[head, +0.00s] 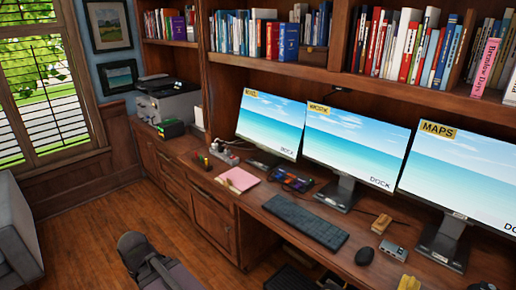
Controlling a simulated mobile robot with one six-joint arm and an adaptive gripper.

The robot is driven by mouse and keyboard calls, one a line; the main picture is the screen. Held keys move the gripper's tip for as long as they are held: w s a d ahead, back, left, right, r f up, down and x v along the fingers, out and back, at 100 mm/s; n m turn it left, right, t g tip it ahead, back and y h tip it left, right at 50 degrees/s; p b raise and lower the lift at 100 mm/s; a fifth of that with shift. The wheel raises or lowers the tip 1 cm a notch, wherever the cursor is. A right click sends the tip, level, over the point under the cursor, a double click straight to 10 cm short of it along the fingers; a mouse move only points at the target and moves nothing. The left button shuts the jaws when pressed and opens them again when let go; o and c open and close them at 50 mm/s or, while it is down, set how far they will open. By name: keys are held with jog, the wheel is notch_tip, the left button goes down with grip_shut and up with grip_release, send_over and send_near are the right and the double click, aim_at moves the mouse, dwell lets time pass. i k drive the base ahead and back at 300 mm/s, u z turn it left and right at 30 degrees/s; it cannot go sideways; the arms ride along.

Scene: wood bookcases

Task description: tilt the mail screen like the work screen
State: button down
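The mail screen (270,124) is the leftmost of three monitors on the desk, with a yellow label on its top left corner. The work screen (352,145) stands to its right, with a yellow WORK label. Both show a blue sea picture and stand upright on dark stands. Their near edges sit close together. I cannot tell from this angle how much their tilts differ. The lower part of the mail screen's stand is partly hidden in shadow. My gripper is not identifiable in this view.
The maps screen (465,180) stands at the right. A dark rounded object (140,252) is at the bottom. The floor (85,225) at left is clear.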

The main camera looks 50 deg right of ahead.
aim_at(275, 124)
jog(key=z, duration=0.2)
jog(key=i, duration=0.7)
jog(key=z, duration=0.65)
jog(key=i, duration=0.65)
jog(key=z, duration=0.5)
